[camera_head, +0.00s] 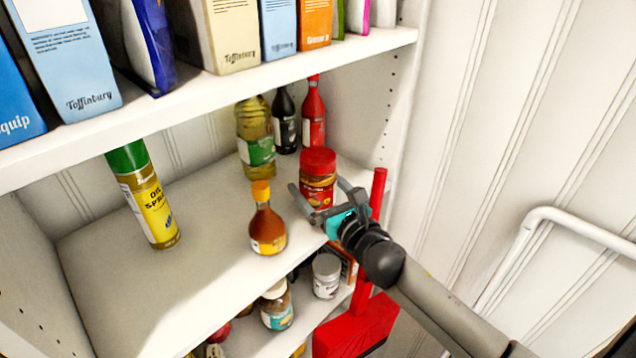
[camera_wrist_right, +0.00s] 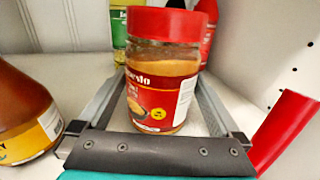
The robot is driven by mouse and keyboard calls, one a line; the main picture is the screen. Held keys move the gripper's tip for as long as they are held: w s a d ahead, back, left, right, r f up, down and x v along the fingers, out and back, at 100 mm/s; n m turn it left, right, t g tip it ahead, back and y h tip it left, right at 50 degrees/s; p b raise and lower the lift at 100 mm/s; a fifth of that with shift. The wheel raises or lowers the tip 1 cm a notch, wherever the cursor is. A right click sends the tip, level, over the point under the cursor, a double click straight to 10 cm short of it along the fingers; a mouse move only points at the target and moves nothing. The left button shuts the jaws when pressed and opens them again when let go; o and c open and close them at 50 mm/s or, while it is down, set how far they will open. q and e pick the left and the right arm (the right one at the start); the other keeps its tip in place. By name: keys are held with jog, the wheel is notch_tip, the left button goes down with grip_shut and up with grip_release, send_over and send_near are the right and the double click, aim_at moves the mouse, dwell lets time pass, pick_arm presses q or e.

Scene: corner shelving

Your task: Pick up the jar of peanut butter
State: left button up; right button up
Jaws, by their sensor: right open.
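The jar of peanut butter (camera_head: 318,180), with a red lid and red label, stands upright on the middle shelf. It fills the middle of the right wrist view (camera_wrist_right: 163,75). My right gripper (camera_head: 317,192) is open, with one finger on each side of the jar. The wrist view also shows the fingers (camera_wrist_right: 160,100) flanking the jar, with a gap visible near the gripper's base. Whether the fingertips touch the jar is hidden behind it. My left gripper is not in view.
A syrup bottle (camera_head: 267,225) stands close left of my right gripper. An oil spray can (camera_head: 148,195) stands farther left. An oil bottle (camera_head: 256,140), a dark bottle (camera_head: 285,120) and a red bottle (camera_head: 313,115) stand behind. The upper shelf (camera_head: 215,95) overhangs; bare shelf lies left of the syrup.

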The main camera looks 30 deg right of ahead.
grip_shut()
jog(key=shift+r, duration=0.15)
dwell(0.9)
